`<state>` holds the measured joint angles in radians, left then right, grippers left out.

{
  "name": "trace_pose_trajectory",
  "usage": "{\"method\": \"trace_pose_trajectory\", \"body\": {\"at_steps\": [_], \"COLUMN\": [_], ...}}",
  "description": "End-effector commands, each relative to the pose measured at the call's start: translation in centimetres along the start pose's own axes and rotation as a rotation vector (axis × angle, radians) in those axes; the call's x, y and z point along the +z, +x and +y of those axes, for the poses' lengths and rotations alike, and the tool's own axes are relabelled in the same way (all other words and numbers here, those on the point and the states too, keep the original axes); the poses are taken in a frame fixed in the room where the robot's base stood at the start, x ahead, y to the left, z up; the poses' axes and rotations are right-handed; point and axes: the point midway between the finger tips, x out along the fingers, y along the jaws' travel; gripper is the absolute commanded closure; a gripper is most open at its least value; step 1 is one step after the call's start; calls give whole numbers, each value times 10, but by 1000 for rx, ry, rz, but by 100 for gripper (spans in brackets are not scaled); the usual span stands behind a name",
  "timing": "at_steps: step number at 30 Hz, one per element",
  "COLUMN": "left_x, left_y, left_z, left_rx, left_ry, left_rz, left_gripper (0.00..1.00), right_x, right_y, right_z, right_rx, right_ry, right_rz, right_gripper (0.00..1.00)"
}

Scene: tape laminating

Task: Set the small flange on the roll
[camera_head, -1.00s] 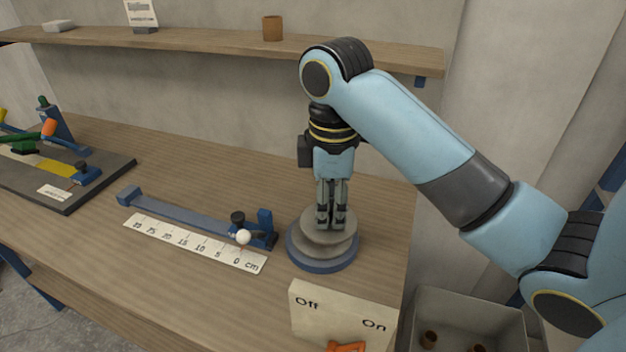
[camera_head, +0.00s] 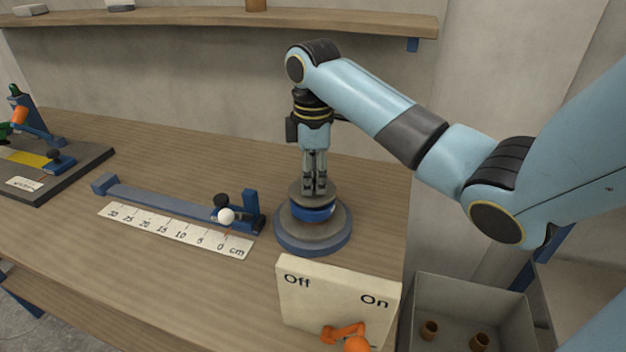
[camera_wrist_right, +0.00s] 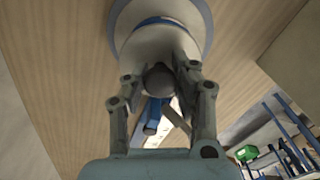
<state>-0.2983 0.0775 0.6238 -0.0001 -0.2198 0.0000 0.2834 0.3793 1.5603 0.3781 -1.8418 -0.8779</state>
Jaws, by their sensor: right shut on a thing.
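My right gripper (camera_head: 314,188) points straight down, shut on the knob of the small flange (camera_head: 300,198), a grey disc. In the right wrist view the rounded grey knob (camera_wrist_right: 158,80) sits between the fingertips. Directly under the flange a blue roll (camera_head: 313,214) shows as a band. It stands on a round grey stand with a blue rim (camera_head: 313,247). The roll also shows as a blue strip beyond the flange in the right wrist view (camera_wrist_right: 156,22). I cannot tell whether the flange touches the roll. My left gripper is out of view.
A blue slide with a white scale (camera_head: 175,230) lies left of the stand. An Off/On box (camera_head: 335,298) with an orange lever stands in front. A grey bin (camera_head: 470,290) with brown cups is at the lower right. A shelf (camera_head: 220,19) runs behind.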

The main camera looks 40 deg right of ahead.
Motion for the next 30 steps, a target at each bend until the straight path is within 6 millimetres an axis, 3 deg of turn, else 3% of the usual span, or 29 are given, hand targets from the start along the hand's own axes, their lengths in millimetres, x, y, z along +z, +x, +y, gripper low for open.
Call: {"method": "trace_pose_trajectory", "body": {"at_steps": [3,13,14,18,26,30], "left_x": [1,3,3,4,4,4], "left_y": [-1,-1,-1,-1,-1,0], "left_z": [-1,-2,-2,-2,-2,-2], "left_rx": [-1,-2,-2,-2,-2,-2], "left_ry": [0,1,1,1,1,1], "left_rz": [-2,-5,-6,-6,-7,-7], "left_gripper": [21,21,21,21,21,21], "right_x": [0,0,0,0,0,0], "right_y": [10,13,13,13,12,3], "right_z": [0,0,0,0,0,1], "right_rx": [0,1,0,1,1,3], "right_ry": [-1,-1,-1,-1,-1,0], "right_rz": [1,0,0,0,0,0], "right_gripper": [100,100,71,53,52,52]}}
